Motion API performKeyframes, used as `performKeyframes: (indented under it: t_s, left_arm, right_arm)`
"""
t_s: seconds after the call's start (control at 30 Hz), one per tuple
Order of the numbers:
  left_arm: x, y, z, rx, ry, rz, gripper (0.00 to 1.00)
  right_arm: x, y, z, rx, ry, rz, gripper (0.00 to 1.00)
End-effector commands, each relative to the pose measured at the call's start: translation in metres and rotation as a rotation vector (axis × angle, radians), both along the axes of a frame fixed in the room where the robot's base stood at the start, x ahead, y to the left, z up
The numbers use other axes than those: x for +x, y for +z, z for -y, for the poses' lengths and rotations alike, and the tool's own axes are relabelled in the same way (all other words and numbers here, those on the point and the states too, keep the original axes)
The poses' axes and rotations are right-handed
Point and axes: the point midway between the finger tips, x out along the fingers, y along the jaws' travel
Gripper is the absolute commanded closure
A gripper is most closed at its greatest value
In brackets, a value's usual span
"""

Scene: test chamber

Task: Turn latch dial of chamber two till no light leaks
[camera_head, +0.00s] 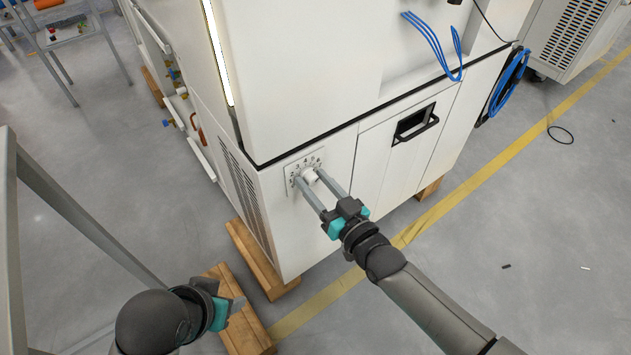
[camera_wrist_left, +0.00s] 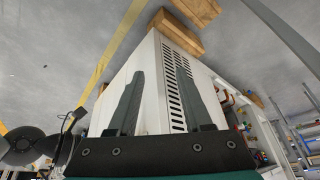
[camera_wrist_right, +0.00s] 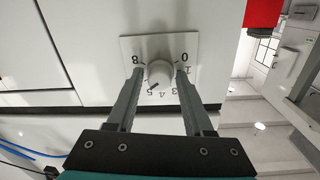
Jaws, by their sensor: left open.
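The white latch dial (camera_head: 310,176) sits on a numbered plate (camera_head: 292,183) low on the white chamber's (camera_head: 295,60) front. In the right wrist view the dial (camera_wrist_right: 159,73) has a dark mark at its lower left, towards the middle numbers. My right gripper (camera_head: 309,177) has one finger on each side of the dial; whether they touch it I cannot tell. A bright strip of light (camera_head: 218,52) runs down the chamber's left edge. My left gripper (camera_head: 238,305) is open and empty, low and left of the dial; its spread fingers show in the left wrist view (camera_wrist_left: 160,85).
A black recessed handle (camera_head: 415,123) is right of the dial. Blue cables (camera_head: 437,45) hang above it. Wooden blocks (camera_head: 262,265) lie under the chamber. A grey metal frame (camera_head: 85,225) stands at left. Floor at lower right is mostly clear.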

Motion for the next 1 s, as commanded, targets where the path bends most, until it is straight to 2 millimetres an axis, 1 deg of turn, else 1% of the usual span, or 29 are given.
performKeyframes:
  t_s: [0.03,0.1,0.37,0.5,0.6,0.67,1.0]
  left_arm:
    - [0.000,0.000,0.000,0.000,0.000,0.000,0.50]
    - [0.000,0.000,0.000,0.000,0.000,0.000,0.50]
    - [0.000,0.000,0.000,0.000,0.000,0.001,0.50]
    - [0.002,0.002,0.000,-0.002,-0.001,0.006,0.50]
    - [0.002,-0.014,0.001,0.001,-0.003,-0.021,0.50]
    - [0.002,-0.020,0.001,0.003,-0.002,-0.032,0.50]
    - [-0.002,-0.061,0.001,0.011,-0.004,-0.091,0.50]
  right_arm:
    - [0.000,0.000,0.000,-0.001,0.000,0.001,0.41]
    - [0.000,0.000,0.000,-0.001,0.000,0.000,0.35]
    - [-0.001,0.000,0.000,-0.001,0.000,0.000,0.35]
    - [-0.006,0.001,0.004,-0.001,0.000,0.000,0.35]
    - [-0.014,0.001,0.010,-0.003,0.000,-0.003,0.35]
    - [-0.021,0.001,0.014,-0.003,0.000,-0.002,0.35]
    - [-0.065,0.003,0.043,-0.004,0.001,-0.002,0.35]
